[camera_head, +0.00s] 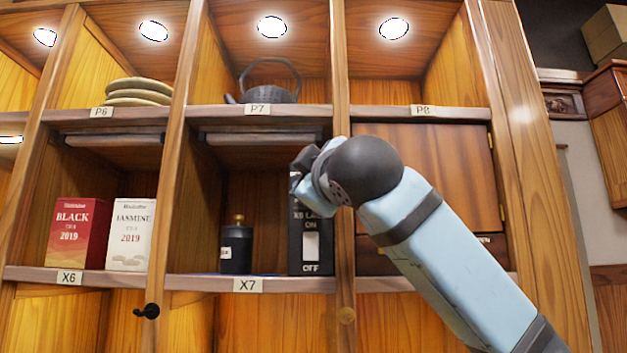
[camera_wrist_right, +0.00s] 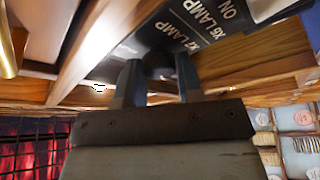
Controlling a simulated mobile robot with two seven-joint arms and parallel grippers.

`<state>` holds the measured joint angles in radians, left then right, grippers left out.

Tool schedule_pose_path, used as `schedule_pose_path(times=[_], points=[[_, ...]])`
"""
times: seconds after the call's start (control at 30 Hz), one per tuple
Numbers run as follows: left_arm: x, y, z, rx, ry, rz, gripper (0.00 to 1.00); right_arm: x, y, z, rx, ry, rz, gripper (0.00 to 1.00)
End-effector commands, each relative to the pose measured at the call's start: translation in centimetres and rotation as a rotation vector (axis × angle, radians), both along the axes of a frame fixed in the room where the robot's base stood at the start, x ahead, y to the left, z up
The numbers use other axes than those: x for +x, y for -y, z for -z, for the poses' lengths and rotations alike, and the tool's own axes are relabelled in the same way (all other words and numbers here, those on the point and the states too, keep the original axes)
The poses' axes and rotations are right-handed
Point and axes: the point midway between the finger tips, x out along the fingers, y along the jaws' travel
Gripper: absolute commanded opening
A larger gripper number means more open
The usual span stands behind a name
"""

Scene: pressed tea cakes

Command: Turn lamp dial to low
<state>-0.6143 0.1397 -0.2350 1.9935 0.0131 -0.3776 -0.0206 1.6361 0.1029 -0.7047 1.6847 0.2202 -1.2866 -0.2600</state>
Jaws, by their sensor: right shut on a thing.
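My right arm crosses in from the right in the head view, and its wrist hides most of the right gripper (camera_head: 303,170). In the right wrist view the gripper's two fingers (camera_wrist_right: 160,78) are closed on a dark round lamp dial (camera_wrist_right: 160,62), one finger on each side. The dial sits on a black panel lettered "X7 LAMP" and "X6 LAMP ON". In the head view the lower part of the black panel (camera_head: 296,262) shows in bay X7, with a white switch (camera_head: 311,246) between ON and OFF. The dial's setting cannot be read. My left gripper is out of view.
A red tea box (camera_head: 79,233) and a white one (camera_head: 131,234) stand on shelf X6. A dark teapot (camera_head: 269,85) is on shelf P7. Wooden uprights flank the bay.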

Motion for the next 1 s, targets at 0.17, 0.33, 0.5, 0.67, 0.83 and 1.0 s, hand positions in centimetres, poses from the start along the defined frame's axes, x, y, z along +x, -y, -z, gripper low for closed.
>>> schedule_pose_path(times=[0.17,0.33,0.5,0.67,0.83,1.0], points=[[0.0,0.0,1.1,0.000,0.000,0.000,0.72,0.0,-0.1,0.4,0.067,-0.002,-0.001,0.10],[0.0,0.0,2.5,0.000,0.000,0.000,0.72,0.0,-0.1,0.6,0.186,-0.002,-0.001,0.10],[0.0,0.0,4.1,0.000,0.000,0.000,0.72,0.0,-0.2,0.7,0.341,-0.002,-0.003,0.10],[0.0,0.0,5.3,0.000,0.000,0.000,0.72,0.0,-0.3,0.7,0.493,-0.003,-0.002,0.10],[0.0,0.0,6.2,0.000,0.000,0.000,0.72,0.0,-0.4,0.6,0.650,-0.005,-0.002,0.10],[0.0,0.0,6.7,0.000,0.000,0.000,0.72,0.0,-0.4,0.5,0.789,-0.005,-0.001,0.10]])
